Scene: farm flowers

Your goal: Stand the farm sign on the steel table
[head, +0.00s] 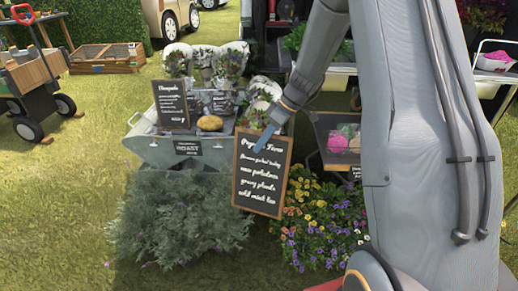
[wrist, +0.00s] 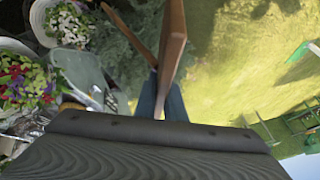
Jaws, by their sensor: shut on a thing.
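The farm sign (head: 262,178) is a black chalkboard with white lettering and a brown wooden frame. It hangs slightly tilted in the air in front of the stall. My gripper (head: 264,138) is shut on its top edge. In the wrist view the fingers (wrist: 160,100) close on the sign's wooden frame (wrist: 173,45), seen nearly edge-on. A grey metal surface, seemingly the steel table (head: 160,150), stands behind and left of the sign. Its right part is hidden by the sign. It also shows in the wrist view (wrist: 82,70).
A smaller chalkboard (head: 171,104), a yellow-brown round item (head: 210,123) and flower pots crowd the metal surface. Bushy lavender (head: 180,220) and colourful flowers (head: 325,215) grow in front. A dark stand with pink items (head: 338,142) is at right.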

